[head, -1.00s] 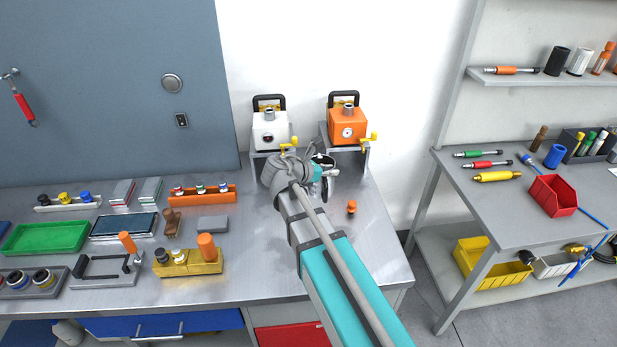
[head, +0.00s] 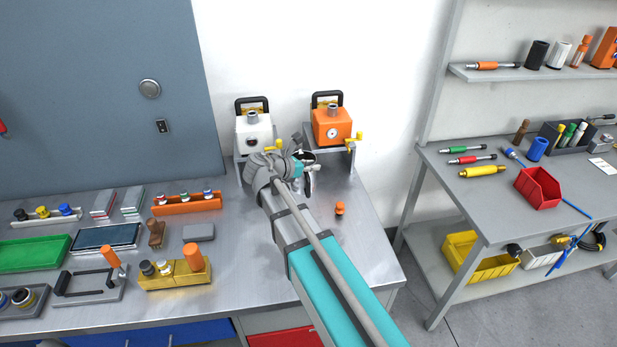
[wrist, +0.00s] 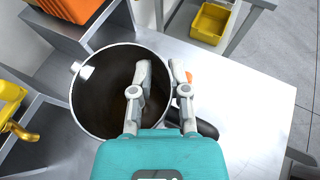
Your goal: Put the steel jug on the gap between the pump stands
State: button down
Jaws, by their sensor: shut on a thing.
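The steel jug (wrist: 100,90) fills much of the wrist view, with its dark, empty inside facing the camera and a black handle at its lower right. My gripper (wrist: 160,72) is shut on its rim, one finger inside and one outside. In the head view my gripper (head: 298,166) hides most of the jug (head: 308,157), in front of the pump stands. The left stand (head: 239,168) bears a white pump (head: 253,131); the right stand (head: 346,157) bears an orange pump (head: 331,126). The gap between them is partly hidden by my arm. I cannot tell whether the jug touches the bench.
Yellow valves (head: 352,139) stick out at the pumps, close to the jug. A small orange object (head: 339,208) stands on the bench to the right of my arm. Trays and tools crowd the bench's left side. The bench's right front (head: 365,250) is clear.

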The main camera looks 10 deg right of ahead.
jog(key=w+d+f+b, duration=0.1)
jog(key=w+f+b, duration=0.6)
jog(key=w, duration=0.3)
jog(key=shift+w+d+f, duration=0.3)
jog(key=shift+f, duration=0.15)
jog(key=shift+w+f+b, duration=0.2)
jog(key=shift+f+b, duration=0.85)
jog(key=shift+b, duration=0.05)
jog(key=shift+w+f+b, duration=0.2)
jog(key=shift+f+b, duration=0.8)
jog(key=shift+b, duration=0.1)
jog(key=shift+f, duration=0.1)
jog(key=c, duration=0.6)
grip_release()
